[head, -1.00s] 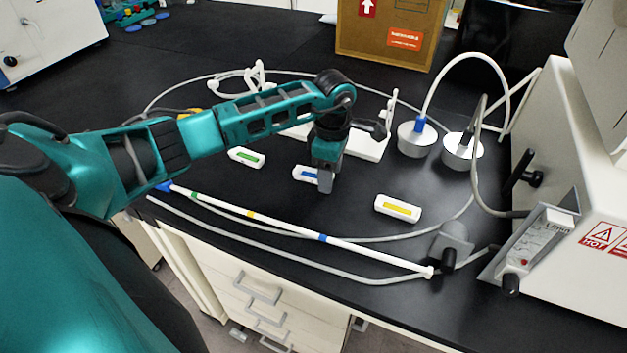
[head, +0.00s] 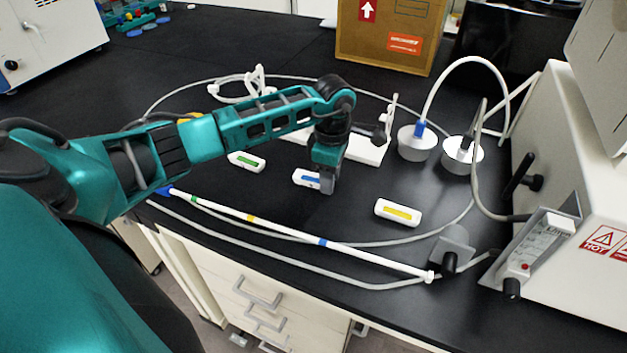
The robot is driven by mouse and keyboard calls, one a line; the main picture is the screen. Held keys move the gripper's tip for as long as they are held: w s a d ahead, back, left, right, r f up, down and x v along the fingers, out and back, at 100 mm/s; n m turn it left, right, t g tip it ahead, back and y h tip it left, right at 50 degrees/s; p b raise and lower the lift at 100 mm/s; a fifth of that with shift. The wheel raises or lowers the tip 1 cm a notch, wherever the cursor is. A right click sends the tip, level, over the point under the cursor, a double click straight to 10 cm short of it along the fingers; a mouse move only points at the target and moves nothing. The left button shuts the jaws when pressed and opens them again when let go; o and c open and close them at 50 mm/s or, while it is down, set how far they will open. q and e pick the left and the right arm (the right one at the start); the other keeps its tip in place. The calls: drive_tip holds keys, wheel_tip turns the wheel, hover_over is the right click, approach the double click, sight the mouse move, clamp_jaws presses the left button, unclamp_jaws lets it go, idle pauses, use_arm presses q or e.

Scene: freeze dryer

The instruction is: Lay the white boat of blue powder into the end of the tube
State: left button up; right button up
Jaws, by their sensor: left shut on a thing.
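The white boat of blue powder (head: 306,177) is on the black bench in the middle of the head view. My left gripper (head: 327,183) points down over its right end and is shut on it, hiding that end. I cannot tell whether the boat is clear of the bench. The long white tube (head: 285,231), with green, yellow and blue bands, lies slanting along the front of the bench, nearer to me than the boat. Its right end (head: 429,276) is near a grey clamp. My right gripper is not in view.
A boat of green powder (head: 246,161) lies to the left and a boat of yellow powder (head: 398,212) to the right. Grey hoses curve around them. Two silver-sided flasks (head: 417,142) and a white instrument (head: 575,170) stand at the right. A cardboard box (head: 392,35) is behind.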

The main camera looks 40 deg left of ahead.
use_arm(q)
drive_tip(key=shift+r+p, duration=2)
drive_tip(key=shift+r, duration=1.05)
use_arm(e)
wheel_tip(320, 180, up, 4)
